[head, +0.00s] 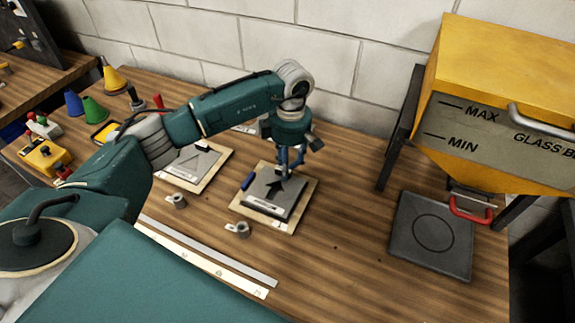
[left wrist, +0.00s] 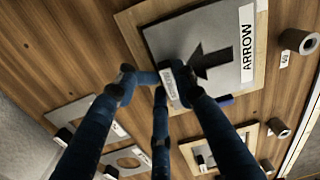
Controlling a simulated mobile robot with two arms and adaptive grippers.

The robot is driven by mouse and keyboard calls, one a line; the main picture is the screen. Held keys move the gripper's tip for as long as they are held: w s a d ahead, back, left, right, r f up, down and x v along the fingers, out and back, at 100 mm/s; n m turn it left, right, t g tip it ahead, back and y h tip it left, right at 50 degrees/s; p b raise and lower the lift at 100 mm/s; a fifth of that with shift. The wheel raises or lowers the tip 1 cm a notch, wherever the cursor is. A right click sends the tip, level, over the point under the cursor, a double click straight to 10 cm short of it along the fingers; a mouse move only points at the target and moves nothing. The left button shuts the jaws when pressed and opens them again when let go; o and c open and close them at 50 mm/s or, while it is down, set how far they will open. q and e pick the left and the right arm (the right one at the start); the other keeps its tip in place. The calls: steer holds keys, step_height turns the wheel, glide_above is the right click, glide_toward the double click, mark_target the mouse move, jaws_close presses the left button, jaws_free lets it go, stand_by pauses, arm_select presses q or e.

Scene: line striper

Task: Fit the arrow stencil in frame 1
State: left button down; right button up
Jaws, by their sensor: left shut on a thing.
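The arrow stencil (head: 262,190) is a grey plate with a black arrow, and its "ARROW" label reads clearly in the left wrist view (left wrist: 247,43). It is over a light wooden frame (head: 292,226), whose border shows around it; I cannot tell whether it is fully seated. My left gripper (head: 286,170) is shut on the stencil's small grip block at its far edge. The left wrist view shows the blue fingers (left wrist: 158,84) around this labelled block (left wrist: 175,80). The frame's number is not readable. My right gripper is not in view.
Another wooden frame with a grey plate (head: 200,160) lies to the left. Small grey rolls (head: 238,229) and a long white ruler (head: 215,268) lie nearer. A yellow hopper (head: 500,100) stands at right above a dark square plate (head: 430,235). Coloured cones (head: 94,108) stand at left.

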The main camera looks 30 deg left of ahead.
arm_select(q)
steer(key=shift+f+b, duration=0.7)
steer(key=shift+f, duration=0.2)
steer(key=shift+f+b, duration=0.1)
steer(key=shift+b, duration=0.4)
stand_by(1.1)
steer(key=c, duration=1.2)
jaws_free()
steer(key=shift+c, duration=0.8)
step_height(320, 180, up, 8)
steer(key=p, duration=0.4)
steer(key=shift+w, duration=0.15)
